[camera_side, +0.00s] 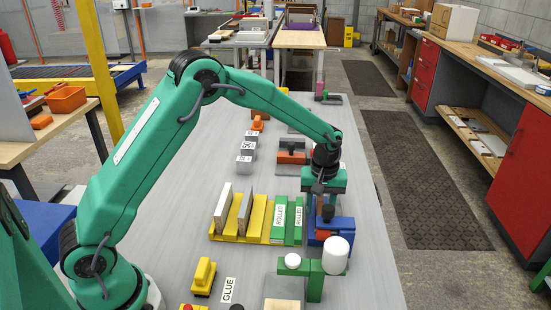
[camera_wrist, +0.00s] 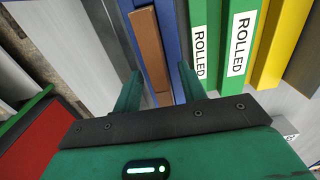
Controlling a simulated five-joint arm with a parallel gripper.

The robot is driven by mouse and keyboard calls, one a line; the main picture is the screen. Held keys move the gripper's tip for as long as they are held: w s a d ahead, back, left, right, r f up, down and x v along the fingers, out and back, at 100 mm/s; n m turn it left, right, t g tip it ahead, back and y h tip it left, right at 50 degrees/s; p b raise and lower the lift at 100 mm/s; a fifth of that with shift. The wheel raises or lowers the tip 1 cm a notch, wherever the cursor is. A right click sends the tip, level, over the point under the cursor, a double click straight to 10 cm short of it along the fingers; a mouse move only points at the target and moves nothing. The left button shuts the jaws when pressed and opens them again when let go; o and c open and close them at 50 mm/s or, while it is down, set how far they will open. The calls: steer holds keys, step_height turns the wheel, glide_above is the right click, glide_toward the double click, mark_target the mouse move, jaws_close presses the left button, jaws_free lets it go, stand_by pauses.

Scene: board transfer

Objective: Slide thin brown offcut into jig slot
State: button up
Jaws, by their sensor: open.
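The thin brown offcut (camera_wrist: 150,48) is a narrow strip in the wrist view, with blue along both its sides. The blue holder (camera_side: 343,227) stands below my arm's end in the side view; I cannot tell whether it is the jig with the slot. My gripper (camera_wrist: 158,72) is open, its two green fingers on either side of the offcut's near end, with gaps visible. In the side view my gripper (camera_side: 322,206) points down at the blue holder and hides part of it. I cannot tell the offcut's depth in the holder.
Green boards marked ROLLED (camera_side: 280,220) stand left of the blue holder, beside a yellow rack (camera_side: 228,236) with upright boards. A green stand with a white cylinder (camera_side: 336,255) is close in front. An orange-and-grey fixture (camera_side: 292,157) is behind. Bare grey table (camera_side: 185,190) lies left.

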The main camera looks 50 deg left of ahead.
mark_target(320, 204)
steer(key=shift+r, duration=0.1)
step_height(320, 204, up, 7)
steer(key=shift+f, duration=0.1)
steer(key=shift+r, duration=0.4)
stand_by(0.7)
steer(key=shift+s+r, duration=0.1)
steer(key=shift+r, duration=0.15)
steer(key=s+a+r+m+t, duration=0.2)
steer(key=s+a+r+m, duration=0.1)
steer(key=s+r, duration=0.55)
steer(key=s+a+r+m+t, duration=0.25)
steer(key=s+r, duration=0.25)
steer(key=s, duration=0.7)
steer(key=s+f+m+t, duration=0.1)
steer(key=s+m, duration=0.2)
steer(key=s, duration=0.5)
steer(key=shift+s+a+f, duration=0.25)
steer(key=shift+a, duration=0.2)
